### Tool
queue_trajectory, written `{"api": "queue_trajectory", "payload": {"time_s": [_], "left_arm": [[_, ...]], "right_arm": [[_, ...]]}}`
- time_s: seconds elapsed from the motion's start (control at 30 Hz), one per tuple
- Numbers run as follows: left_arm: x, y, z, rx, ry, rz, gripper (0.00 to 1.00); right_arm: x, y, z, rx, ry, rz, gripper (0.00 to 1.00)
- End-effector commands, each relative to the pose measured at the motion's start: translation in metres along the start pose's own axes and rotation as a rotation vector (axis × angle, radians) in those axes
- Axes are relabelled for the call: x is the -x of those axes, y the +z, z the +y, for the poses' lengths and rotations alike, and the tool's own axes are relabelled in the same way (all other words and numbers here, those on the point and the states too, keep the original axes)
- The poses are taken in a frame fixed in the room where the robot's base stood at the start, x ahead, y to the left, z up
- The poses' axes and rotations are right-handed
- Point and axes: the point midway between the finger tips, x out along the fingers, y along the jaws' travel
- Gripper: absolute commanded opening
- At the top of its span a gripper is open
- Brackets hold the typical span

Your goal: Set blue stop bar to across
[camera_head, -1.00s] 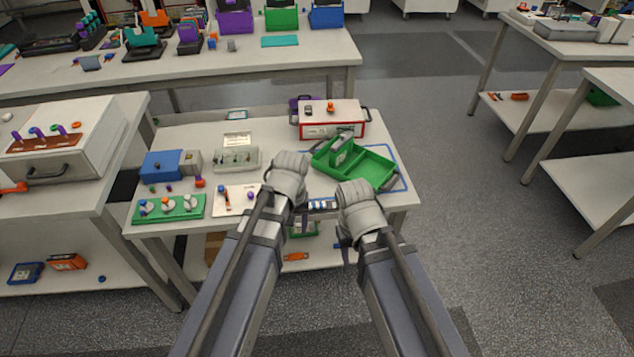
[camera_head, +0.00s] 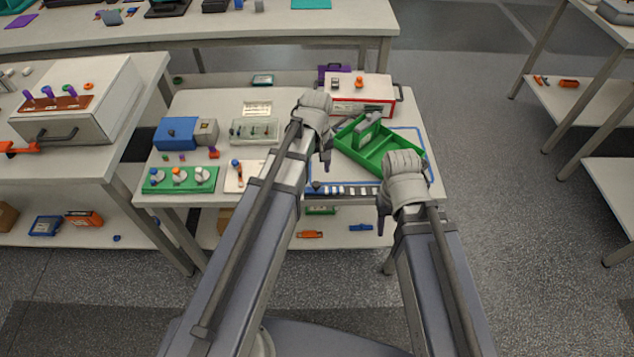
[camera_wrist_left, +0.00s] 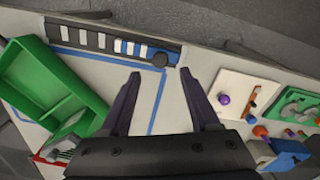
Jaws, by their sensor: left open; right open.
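No part is clearly recognisable as the blue stop bar. A dark slotted rack (camera_head: 345,190) with white blocks and blue pieces lies along the table's front edge. In the left wrist view the rack (camera_wrist_left: 105,41) has a dark round knob (camera_wrist_left: 160,60) at one end. A white panel (camera_head: 252,170) holds a blue-topped piece (camera_head: 236,163) and an orange-brown strip, partly hidden by my left arm. My left gripper (camera_head: 322,152) is over the table; in its wrist view its open, empty fingers (camera_wrist_left: 160,75) point toward the knob. My right gripper (camera_head: 405,205) is open near the front right edge.
A green tray (camera_head: 370,155) sits right of my left gripper. A red-and-white box (camera_head: 362,100) stands behind it. A green knob panel (camera_head: 180,180) and a blue device (camera_head: 178,133) are on the left. Blue outlines mark bare tabletop near the tray.

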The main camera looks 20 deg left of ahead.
Motion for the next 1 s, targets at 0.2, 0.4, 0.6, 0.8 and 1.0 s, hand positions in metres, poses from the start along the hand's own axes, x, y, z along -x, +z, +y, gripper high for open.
{"api": "queue_trajectory", "payload": {"time_s": [0.2,0.4,0.6,0.8,1.0], "left_arm": [[-0.034,0.0,0.0,-0.001,0.0,0.0,0.62],[-0.056,0.0,0.0,-0.001,0.0,0.0,0.62],[-0.063,0.0,0.0,-0.001,0.0,0.0,0.62],[-0.061,0.0,0.0,-0.001,0.0,0.0,0.62],[-0.062,0.0,0.0,-0.001,0.0,0.0,0.43]], "right_arm": [[-0.033,-0.002,-0.003,0.0,0.0,0.0,0.5],[-0.056,-0.003,-0.005,0.0,0.0,0.0,0.5],[-0.062,-0.004,-0.006,0.0,0.0,0.0,0.5],[-0.061,-0.004,-0.006,0.0,0.0,0.0,0.5],[-0.061,-0.004,-0.006,0.0,0.0,0.0,0.5]]}}
